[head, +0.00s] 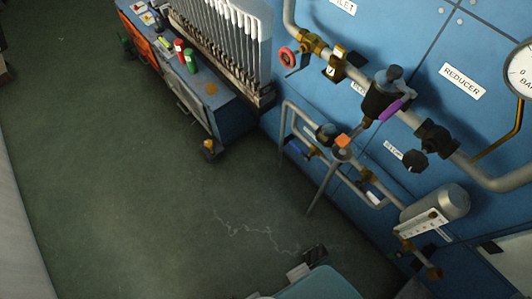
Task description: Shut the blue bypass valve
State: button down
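A small blue lever handle (295,148) sits on the lower grey pipe loop, beside a brass valve body (313,151). The loop runs below the main pipe, in front of the blue wall panel. The handle looks small and dark here, and I cannot tell whether it lies along or across its pipe. My gripper is not in view, and nothing is seen touching the handle.
The main pipe carries a red handwheel (287,57), a purple handle (391,110) and a black knob (415,160). A blue workbench (222,108) holds red and green cans. A teal object (318,285) is at the bottom. The green floor (130,200) is mostly clear.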

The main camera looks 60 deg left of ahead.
aim_at(307, 158)
jog(key=j+u, duration=0.4)
jog(key=j, duration=0.15)
jog(key=i+j+u, duration=0.15)
jog(key=j+u, duration=0.3)
jog(key=i+j, duration=0.1)
jog(key=j, duration=0.4)
jog(key=i+j, duration=0.1)
jog(key=j, duration=0.4)
jog(key=k+j, duration=0.4)
jog(key=j, duration=0.15)
jog(key=k+j, duration=0.4)
jog(key=i+l, duration=0.15)
jog(key=i, duration=0.35)
